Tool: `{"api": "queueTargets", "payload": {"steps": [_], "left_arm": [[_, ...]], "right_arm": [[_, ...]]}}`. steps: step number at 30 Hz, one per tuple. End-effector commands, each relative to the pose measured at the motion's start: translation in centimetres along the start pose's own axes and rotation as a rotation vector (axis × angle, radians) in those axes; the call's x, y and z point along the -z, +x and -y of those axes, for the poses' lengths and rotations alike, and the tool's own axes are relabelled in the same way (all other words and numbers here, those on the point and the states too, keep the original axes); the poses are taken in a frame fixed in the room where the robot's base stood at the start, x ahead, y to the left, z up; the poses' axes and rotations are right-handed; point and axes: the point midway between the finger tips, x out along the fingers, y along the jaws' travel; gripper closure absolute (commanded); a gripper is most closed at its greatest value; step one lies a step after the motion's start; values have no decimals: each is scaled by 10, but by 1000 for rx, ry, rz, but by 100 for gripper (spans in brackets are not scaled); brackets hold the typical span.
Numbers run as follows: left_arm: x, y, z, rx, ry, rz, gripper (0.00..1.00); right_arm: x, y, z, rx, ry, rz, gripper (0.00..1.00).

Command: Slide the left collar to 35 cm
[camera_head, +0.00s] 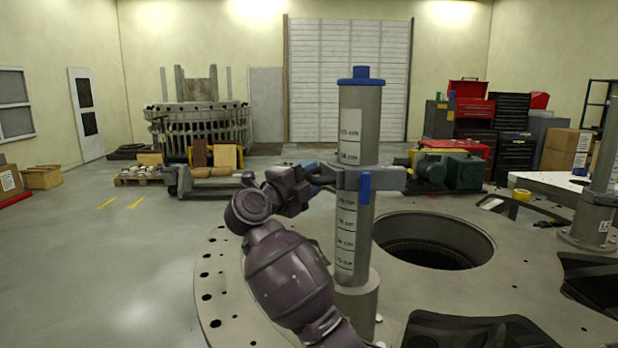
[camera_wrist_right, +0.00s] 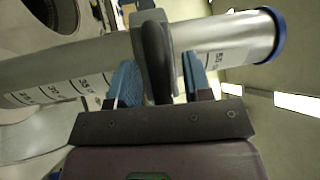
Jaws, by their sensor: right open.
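The left collar (camera_head: 383,179) is a grey clamp around the upright grey post (camera_head: 358,125) with a blue cap. It has a blue lever in front and sits about midway up, with labelled cm marks above and below. My right gripper (camera_head: 322,176) is at the collar's left side. In the right wrist view, its blue fingers (camera_wrist_right: 160,82) are open, one on each side of the collar's dark handle (camera_wrist_right: 157,62), with visible gaps. The exact height reading is too small to tell. My left gripper is not in view.
The post stands on a round grey plate (camera_head: 228,290) with holes and a large central opening (camera_head: 430,240). A second post (camera_head: 606,165) stands at the right edge. Dark pads lie at front right. Toolboxes and a pallet are farther back, with clear floor at left.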

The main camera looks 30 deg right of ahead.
Motion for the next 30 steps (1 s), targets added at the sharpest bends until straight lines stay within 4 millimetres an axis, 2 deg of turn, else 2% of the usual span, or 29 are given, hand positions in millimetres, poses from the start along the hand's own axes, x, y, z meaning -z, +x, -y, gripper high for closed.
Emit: {"api": "queueTargets", "payload": {"steps": [1, 9, 17, 22, 30], "left_arm": [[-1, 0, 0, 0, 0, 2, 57], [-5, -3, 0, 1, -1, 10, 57], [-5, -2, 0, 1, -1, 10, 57], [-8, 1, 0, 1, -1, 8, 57], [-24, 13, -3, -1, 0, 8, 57]], "right_arm": [[0, 0, 0, 0, 0, 0, 59], [0, 0, 0, 0, 0, 0, 100], [0, -1, -3, -1, -1, 0, 100], [-3, -6, -33, -4, -3, 0, 100], [-10, -19, -114, -5, -6, 0, 100]]}}
